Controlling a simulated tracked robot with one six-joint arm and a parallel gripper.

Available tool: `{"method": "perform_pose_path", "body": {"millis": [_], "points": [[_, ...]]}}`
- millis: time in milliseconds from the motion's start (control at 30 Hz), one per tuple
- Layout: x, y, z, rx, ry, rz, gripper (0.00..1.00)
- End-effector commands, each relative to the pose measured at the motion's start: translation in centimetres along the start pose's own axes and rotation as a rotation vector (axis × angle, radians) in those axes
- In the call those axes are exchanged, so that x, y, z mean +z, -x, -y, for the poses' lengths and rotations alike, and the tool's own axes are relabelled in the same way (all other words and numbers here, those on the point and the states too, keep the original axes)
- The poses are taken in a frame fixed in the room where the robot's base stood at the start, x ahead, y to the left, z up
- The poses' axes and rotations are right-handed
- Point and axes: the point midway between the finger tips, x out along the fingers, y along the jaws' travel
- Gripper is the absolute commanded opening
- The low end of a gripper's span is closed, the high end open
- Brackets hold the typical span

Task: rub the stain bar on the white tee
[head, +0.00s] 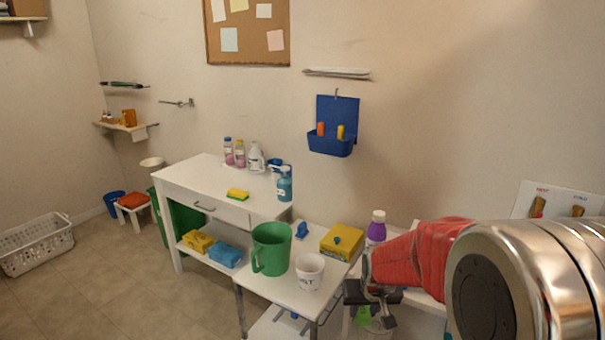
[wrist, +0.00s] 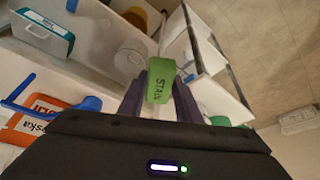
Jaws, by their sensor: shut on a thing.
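The stain bar (wrist: 161,72) is a green block with dark lettering that reads "STAIN". My gripper (wrist: 160,92) is shut on it, with a dark finger on each side in the wrist view. In the head view my gripper (head: 372,297) hangs at the lower right, beside the small white table, and green of the bar (head: 362,317) shows just below it. I cannot make out a white tee in either view.
A green jug (head: 271,249), a white cup (head: 309,271) and a yellow box (head: 342,242) stand on the low white table left of my gripper. Floor at left is open, with a white basket (head: 37,244).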

Motion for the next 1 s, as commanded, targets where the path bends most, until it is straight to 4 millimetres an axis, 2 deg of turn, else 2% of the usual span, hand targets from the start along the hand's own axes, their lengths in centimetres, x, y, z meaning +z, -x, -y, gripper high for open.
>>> {"method": "perform_pose_path", "body": {"millis": [300, 467, 667, 833, 1000], "points": [[-0.1, 0.0, 0.0, 0.0, 0.0, -0.001, 0.06], [-1.4, 0.7, 0.1, 0.004, -0.017, -0.002, 0.06], [-5.6, 3.7, 0.3, 0.026, -0.084, 0.001, 0.06], [-9.8, 7.6, 0.3, 0.064, -0.173, 0.001, 0.06], [-12.4, 10.9, 0.1, 0.101, -0.247, -0.001, 0.06]]}}
